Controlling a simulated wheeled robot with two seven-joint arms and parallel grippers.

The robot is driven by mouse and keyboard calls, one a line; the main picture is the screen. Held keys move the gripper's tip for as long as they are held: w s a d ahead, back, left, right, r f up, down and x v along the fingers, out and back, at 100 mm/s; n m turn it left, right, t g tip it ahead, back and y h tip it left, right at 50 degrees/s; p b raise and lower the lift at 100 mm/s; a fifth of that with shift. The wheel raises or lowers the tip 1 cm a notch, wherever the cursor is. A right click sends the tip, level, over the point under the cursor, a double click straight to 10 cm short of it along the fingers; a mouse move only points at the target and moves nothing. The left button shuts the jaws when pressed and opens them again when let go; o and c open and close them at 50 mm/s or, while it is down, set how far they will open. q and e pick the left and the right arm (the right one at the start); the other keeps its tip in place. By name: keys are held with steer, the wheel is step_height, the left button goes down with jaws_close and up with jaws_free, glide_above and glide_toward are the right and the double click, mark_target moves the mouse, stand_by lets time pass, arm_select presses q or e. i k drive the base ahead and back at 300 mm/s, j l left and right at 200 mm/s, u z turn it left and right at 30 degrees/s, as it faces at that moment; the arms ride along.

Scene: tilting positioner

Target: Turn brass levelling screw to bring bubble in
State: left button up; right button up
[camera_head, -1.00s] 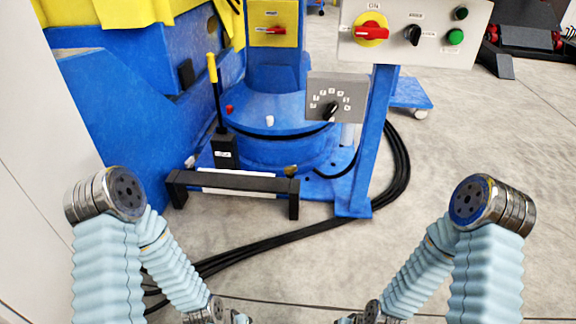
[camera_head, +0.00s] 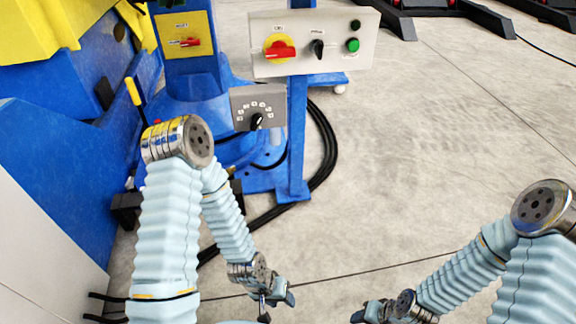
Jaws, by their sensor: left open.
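A small brass-coloured spot (camera_head: 231,170), likely the levelling screw, shows at the foot of the blue positioner, just right of my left arm. The bubble is not visible; my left arm covers most of the low black frame (camera_head: 127,205) in front of the base. My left gripper (camera_head: 276,300) is open and empty, low in the picture over the floor, apart from the positioner. My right gripper (camera_head: 367,314) is at the bottom edge, partly cut off; its finger opening is unclear.
The blue machine fills the left. Open concrete floor lies to the right.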

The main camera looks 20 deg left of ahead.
mark_target(229, 170)
steer(key=i+l+z, duration=0.25)
steer(key=i+z, duration=0.15)
steer(key=i+l+z, duration=0.1)
steer(key=i+z, duration=0.3)
steer(key=i+j+z, duration=0.1)
steer(key=i+z, duration=0.3)
steer(key=i, duration=0.15)
steer(key=i+z, duration=0.3)
steer(key=i, duration=0.75)
steer(key=i+u, duration=0.5)
steer(key=u, duration=0.2)
steer(key=i+l+u, duration=0.1)
steer(key=u, duration=0.3)
steer(key=i+j+u, duration=0.25)
steer(key=u, duration=0.2)
steer(key=i+u, duration=0.9)
steer(key=i+l+u, duration=0.15)
steer(key=i+u, duration=0.55)
steer(key=u, duration=0.2)
steer(key=i+u, duration=0.25)
steer(key=u, duration=0.2)
steer(key=i+u, duration=0.25)
steer(key=u, duration=0.2)
steer(key=i+l+u, duration=0.25)
steer(key=u, duration=0.25)
steer(key=i+u, duration=0.15)
steer(key=i, duration=0.2)
